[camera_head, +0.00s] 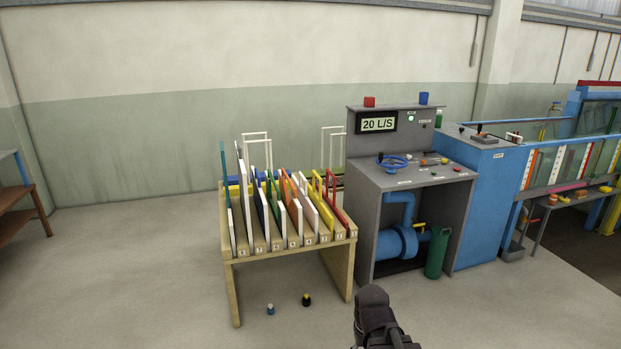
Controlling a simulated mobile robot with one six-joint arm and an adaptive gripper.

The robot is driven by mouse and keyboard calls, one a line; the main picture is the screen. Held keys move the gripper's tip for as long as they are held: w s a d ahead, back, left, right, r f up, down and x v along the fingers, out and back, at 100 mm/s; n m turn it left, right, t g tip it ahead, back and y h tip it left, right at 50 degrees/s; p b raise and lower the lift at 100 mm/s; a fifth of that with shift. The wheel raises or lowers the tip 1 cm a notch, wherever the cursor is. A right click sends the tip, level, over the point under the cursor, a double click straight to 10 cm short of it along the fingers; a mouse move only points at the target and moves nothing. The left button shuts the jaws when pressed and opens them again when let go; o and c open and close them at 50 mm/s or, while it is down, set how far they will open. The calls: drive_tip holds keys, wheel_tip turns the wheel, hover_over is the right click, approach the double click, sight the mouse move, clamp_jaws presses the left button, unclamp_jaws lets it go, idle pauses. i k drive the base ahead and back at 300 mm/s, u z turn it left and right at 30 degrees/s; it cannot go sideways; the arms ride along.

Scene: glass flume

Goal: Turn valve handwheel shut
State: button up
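The valve handwheel (393,162) is a small blue wheel lying nearly flat on the left of the grey control console's (410,179) sloping top. The display (378,124) above it reads 20 L/S, and a green lamp (411,118) is lit beside it. Dark parts of my arm's end, seemingly my gripper (376,312), rise from the bottom edge, right of centre. They are well in front of the console and apart from the handwheel. The fingers cannot be made out, so I cannot tell whether they are open or shut.
A wooden rack (290,250) of coloured boards stands left of the console. Blue pipework (398,238) and a green cylinder (438,251) sit under the console. A blue cabinet (482,195) adjoins it.

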sight(379, 160)
drive_tip(key=u, duration=0.1)
drive_tip(key=i, duration=2.35)
drive_tip(key=z, duration=0.6)
drive_tip(key=i, duration=1.15)
drive_tip(key=z, duration=0.25)
